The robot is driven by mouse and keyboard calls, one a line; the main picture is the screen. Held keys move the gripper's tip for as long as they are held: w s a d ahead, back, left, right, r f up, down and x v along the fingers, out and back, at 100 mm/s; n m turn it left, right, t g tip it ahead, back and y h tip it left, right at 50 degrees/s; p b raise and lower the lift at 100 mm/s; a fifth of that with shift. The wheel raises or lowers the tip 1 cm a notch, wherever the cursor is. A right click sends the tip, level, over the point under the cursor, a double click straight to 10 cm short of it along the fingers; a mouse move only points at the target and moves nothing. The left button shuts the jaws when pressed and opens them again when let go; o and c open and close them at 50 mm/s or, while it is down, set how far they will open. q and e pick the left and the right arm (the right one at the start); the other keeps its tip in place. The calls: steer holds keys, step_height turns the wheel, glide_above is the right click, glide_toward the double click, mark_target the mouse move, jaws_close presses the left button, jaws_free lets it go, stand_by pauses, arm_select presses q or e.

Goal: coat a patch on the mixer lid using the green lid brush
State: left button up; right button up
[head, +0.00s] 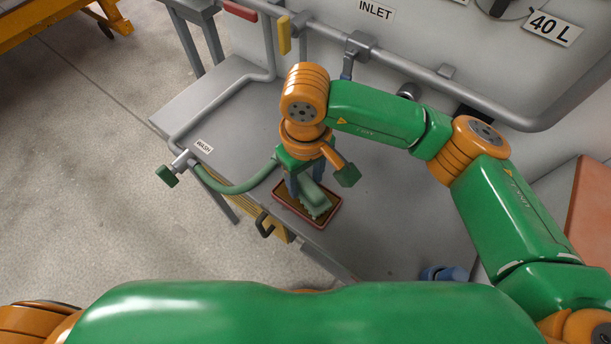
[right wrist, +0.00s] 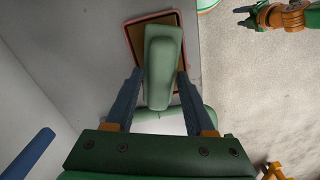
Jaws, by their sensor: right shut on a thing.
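My right gripper (head: 306,187) is shut on the green lid brush (head: 318,198), over the bench. The brush's bristles are low over a red-rimmed tray (head: 282,199) with a brown inside; I cannot tell whether they touch it. In the right wrist view, the brush's green handle (right wrist: 163,60) lies between the two blue-grey fingers and covers part of the tray (right wrist: 133,44). My left gripper (right wrist: 246,15) shows small at the top right of the right wrist view, its fingers apart and empty. I cannot pick out the mixer lid for sure.
A green hose (head: 240,188) runs from the wash tap (head: 181,163) beside the tray. A grey pipe rail (head: 420,75) crosses behind my arm, with a yellow tag (head: 284,36) near it. The bench (head: 240,122) is bare left of the gripper. A blue object (head: 443,273) lies lower right.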

mark_target(306, 180)
steer(key=shift+s+f+b, duration=0.1)
steer(key=shift+f+b, duration=0.05)
steer(key=shift+b, duration=0.35)
stand_by(1.5)
steer(key=shift+r+p, duration=1.7)
steer(key=shift+r, duration=1.9)
steer(key=s+d+r+m, duration=0.1)
steer(key=d+m, duration=0.6)
steer(key=d, duration=0.8)
steer(key=shift+s+d+r, duration=0.3)
steer(key=shift+s+d, duration=0.05)
steer(key=shift+s, duration=0.05)
